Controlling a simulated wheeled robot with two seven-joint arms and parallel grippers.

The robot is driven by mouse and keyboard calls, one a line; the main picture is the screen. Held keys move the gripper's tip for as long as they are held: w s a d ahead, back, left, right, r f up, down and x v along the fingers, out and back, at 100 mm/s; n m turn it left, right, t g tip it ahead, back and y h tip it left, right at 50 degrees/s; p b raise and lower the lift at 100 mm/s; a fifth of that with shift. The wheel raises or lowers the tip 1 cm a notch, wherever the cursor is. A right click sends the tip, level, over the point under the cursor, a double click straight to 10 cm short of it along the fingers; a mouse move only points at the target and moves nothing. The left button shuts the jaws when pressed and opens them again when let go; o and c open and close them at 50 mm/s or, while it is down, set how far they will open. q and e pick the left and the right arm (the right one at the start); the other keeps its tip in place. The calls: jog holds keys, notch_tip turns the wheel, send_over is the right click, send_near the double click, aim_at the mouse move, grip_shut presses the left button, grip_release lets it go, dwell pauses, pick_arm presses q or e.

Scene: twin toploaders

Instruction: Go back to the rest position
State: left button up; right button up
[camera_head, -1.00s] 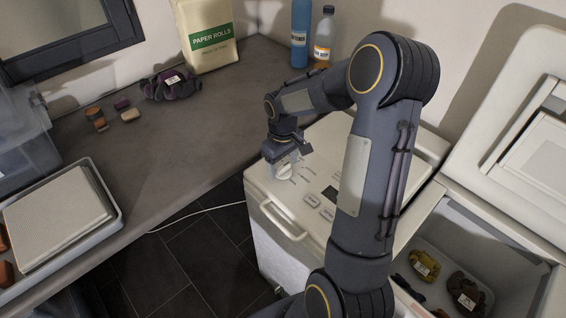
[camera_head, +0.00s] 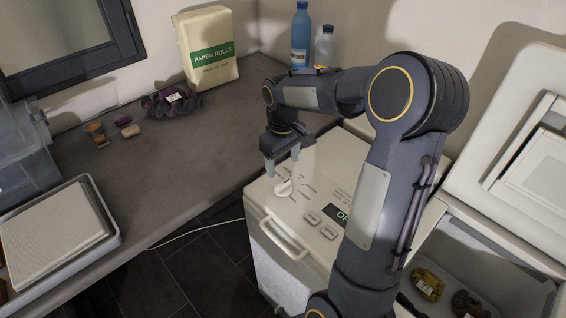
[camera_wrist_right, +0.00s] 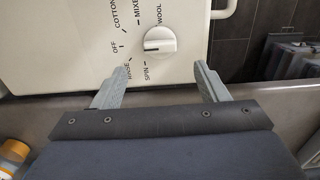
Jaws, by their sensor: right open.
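My right gripper (camera_head: 281,161) is open and empty, above the left toploader's control panel near its back left edge. The left toploader (camera_head: 322,165) is white, with its lid shut, a front handle, two buttons and a dark display. Its round white dial (camera_head: 284,188) sits just below the fingers in the head view. In the right wrist view the dial (camera_wrist_right: 160,41) lies beyond the two open fingertips (camera_wrist_right: 158,82), apart from them; its marker line points left, and labels such as OFF, COTTON, MIX, WOOL, SPIN and RINSE surround it. My left gripper is not in view.
The grey counter (camera_head: 170,150) holds a paper rolls pack (camera_head: 208,48), bottles (camera_head: 300,35), a purple bundle (camera_head: 170,100), small blocks and a tray (camera_head: 112,215). A white cable crosses the dark floor.

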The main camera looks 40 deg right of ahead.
dwell(0.3)
jog(key=s+a+r+m+t+y, duration=0.1)
jog(key=s+a+r+t+y, duration=0.1)
jog(key=s+a, duration=0.6)
jog(key=s+a+r+m+t+y, duration=0.1)
jog(key=s+a+r+t, duration=0.2)
jog(key=s+a, duration=0.5)
jog(key=s, duration=0.3)
jog(key=shift+s+r+m+t+y, duration=0.15)
jog(key=shift+s+m+t+y, duration=0.15)
jog(key=shift+s+m+y, duration=0.1)
jog(key=shift+d, duration=0.15)
